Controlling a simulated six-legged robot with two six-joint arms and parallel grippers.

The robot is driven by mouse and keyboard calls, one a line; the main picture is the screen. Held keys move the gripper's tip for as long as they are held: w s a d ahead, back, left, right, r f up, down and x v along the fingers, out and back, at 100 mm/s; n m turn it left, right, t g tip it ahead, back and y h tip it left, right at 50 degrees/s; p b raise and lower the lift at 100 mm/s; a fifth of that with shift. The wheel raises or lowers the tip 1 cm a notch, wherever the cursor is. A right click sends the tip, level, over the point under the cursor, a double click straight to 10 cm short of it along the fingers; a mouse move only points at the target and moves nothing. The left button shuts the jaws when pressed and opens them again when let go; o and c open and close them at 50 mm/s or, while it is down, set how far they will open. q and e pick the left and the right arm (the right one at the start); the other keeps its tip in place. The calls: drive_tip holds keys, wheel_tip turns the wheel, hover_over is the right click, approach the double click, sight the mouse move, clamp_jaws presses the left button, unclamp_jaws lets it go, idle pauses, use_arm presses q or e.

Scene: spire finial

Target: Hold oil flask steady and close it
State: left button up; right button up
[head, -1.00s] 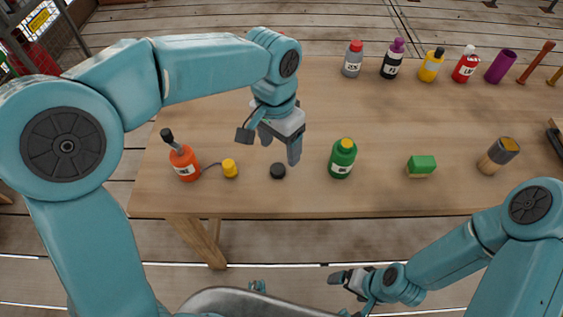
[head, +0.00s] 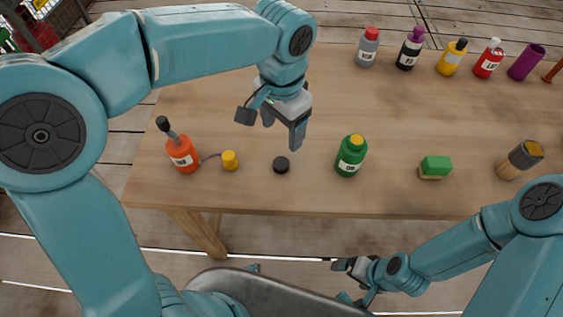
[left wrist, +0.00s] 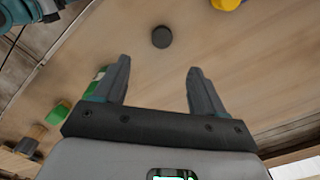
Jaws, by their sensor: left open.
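A green bottle (head: 351,157) with a white label and a yellow top stands upright near the table's front edge. A round black cap (head: 281,165) lies on the table to its left and also shows in the left wrist view (left wrist: 161,37). Which bottle is the oil flask cannot be told from the labels. My left gripper (head: 282,131) is open and empty, above the table and behind the black cap in the head view. In the left wrist view the green bottle is partly hidden by a finger. My right gripper (head: 342,270) is low, in front of the table; its jaw state is unclear.
An orange bottle (head: 182,154) with a dark nozzle stands at left, with a yellow cap (head: 230,160) beside it. A green-topped block (head: 435,167) and a brown jar (head: 520,159) are at right. Several bottles and a purple cup (head: 526,62) line the back. The table's middle is clear.

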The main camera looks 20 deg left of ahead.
use_arm(q)
hover_over(281, 163)
wheel_tip(281, 163, down, 7)
drive_tip(key=shift+d+f+b, duration=0.15)
drive_tip(key=shift+b, duration=0.25)
wheel_tip(281, 163, down, 5)
drive_tip(key=shift+f+b, duration=0.1)
drive_tip(key=shift+b, duration=0.2)
drive_tip(key=c, duration=1.1)
